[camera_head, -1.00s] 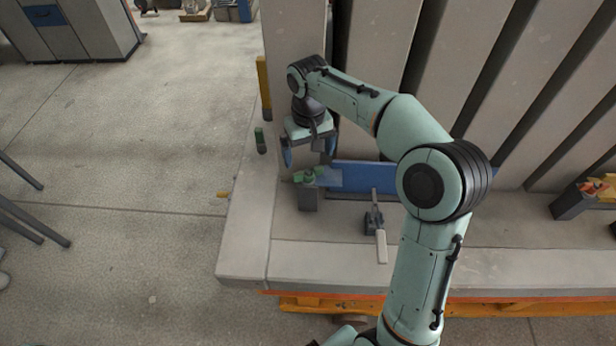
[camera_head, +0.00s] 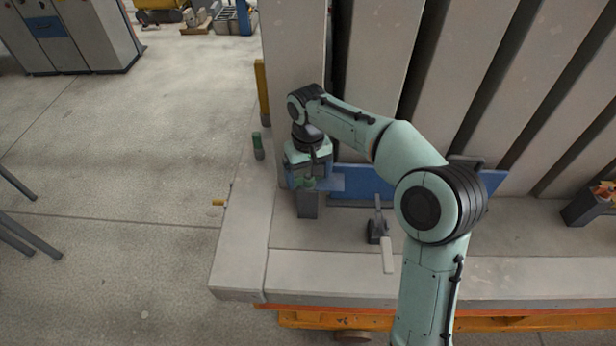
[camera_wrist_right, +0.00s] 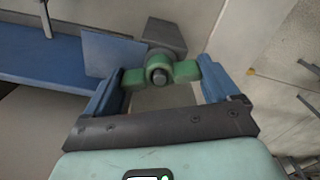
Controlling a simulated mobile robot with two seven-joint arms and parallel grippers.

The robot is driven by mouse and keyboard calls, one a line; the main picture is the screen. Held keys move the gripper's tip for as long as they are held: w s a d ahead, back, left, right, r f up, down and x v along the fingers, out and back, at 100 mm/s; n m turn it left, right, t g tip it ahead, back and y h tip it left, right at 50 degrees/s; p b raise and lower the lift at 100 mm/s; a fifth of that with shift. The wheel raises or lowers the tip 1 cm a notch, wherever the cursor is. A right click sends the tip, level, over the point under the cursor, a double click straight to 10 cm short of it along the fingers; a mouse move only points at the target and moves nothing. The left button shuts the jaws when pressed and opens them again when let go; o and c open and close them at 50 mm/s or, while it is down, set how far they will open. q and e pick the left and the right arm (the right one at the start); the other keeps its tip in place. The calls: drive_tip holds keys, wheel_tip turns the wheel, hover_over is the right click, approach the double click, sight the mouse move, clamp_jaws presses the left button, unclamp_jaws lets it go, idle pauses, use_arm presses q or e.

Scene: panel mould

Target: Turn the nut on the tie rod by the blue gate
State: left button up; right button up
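The green wing nut (camera_wrist_right: 186,71) sits on the dark end of the tie rod (camera_wrist_right: 160,77), by a grey block (camera_wrist_right: 166,34). In the head view the nut (camera_head: 307,183) shows as a small green patch below my right gripper (camera_head: 309,180). In the right wrist view my right gripper (camera_wrist_right: 161,72) has its blue fingers wide apart, one beside each wing of the nut. I cannot tell whether they touch it. The blue gate (camera_head: 365,184) stands to the right of the nut; it also shows in the right wrist view (camera_wrist_right: 45,50). My left gripper is out of view.
A toggle clamp with a pale handle (camera_head: 387,256) stands on the concrete ledge (camera_head: 300,264) right of the nut. Tall grey panels (camera_head: 385,70) rise behind. A dark bin (camera_head: 588,208) is at the far right. The floor to the left is mostly clear.

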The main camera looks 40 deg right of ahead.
drive_tip(key=shift+c, duration=0.5)
drive_tip(key=m, duration=0.2)
drive_tip(key=shift+r+m+p, duration=0.1)
drive_tip(key=shift+m+p, duration=0.2)
drive_tip(key=shift+m, duration=0.5)
drive_tip(key=m, duration=0.2)
drive_tip(key=shift+m, duration=0.3)
drive_tip(key=shift+c, duration=0.4)
drive_tip(key=shift+m, duration=0.4)
drive_tip(key=c, duration=0.4)
